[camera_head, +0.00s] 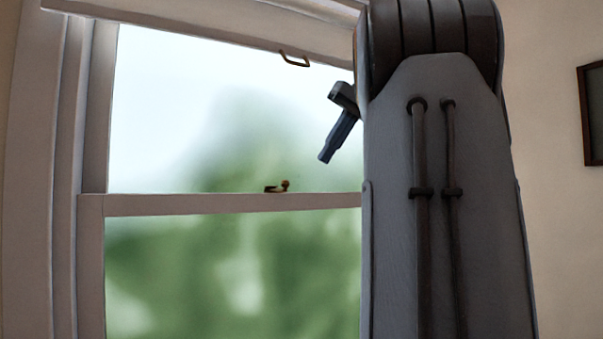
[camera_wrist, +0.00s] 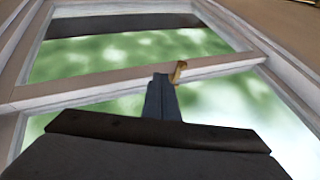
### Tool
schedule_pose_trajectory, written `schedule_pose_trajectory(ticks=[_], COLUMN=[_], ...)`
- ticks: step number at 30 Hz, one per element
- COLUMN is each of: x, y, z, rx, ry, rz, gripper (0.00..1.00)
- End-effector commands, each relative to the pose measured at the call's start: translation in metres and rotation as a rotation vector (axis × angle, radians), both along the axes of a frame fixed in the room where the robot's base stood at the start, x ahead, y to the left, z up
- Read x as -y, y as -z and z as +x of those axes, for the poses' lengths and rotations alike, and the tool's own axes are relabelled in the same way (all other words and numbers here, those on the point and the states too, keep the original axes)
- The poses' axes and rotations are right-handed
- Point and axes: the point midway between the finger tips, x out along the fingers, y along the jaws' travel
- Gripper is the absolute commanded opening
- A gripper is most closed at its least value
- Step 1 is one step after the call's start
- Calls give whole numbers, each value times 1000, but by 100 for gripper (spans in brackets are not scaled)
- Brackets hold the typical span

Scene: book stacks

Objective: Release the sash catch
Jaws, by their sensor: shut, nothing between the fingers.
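The sash window has a pale frame and a meeting rail (camera_head: 200,204) across its middle. A small brass sash catch (camera_head: 278,187) with a round knob sits on top of that rail. In the wrist view the catch (camera_wrist: 179,71) appears just beyond my fingertips on the rail (camera_wrist: 215,66). My gripper (camera_head: 326,157) is shut and empty, pointing down and left. In the head view it hangs above and to the right of the catch, apart from it. In the wrist view its fingers (camera_wrist: 162,80) overlap the rail; whether they touch the catch cannot be told there.
A brown pull handle (camera_head: 294,59) hangs from the white rail at the top of the window. A dark picture frame (camera_head: 592,113) is on the wall at right. My arm hides the window's right side. The space before the glass left of my gripper is clear.

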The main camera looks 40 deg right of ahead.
Motion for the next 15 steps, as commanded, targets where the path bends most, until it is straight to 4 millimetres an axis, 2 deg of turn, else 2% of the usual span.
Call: schedule_pose_trajectory(ticks=[8,15], x=[-15,-43], y=[44,47], z=[27,39], rx=[-1,-1], ry=[-4,-4], rz=[1,0], gripper=[0,0])
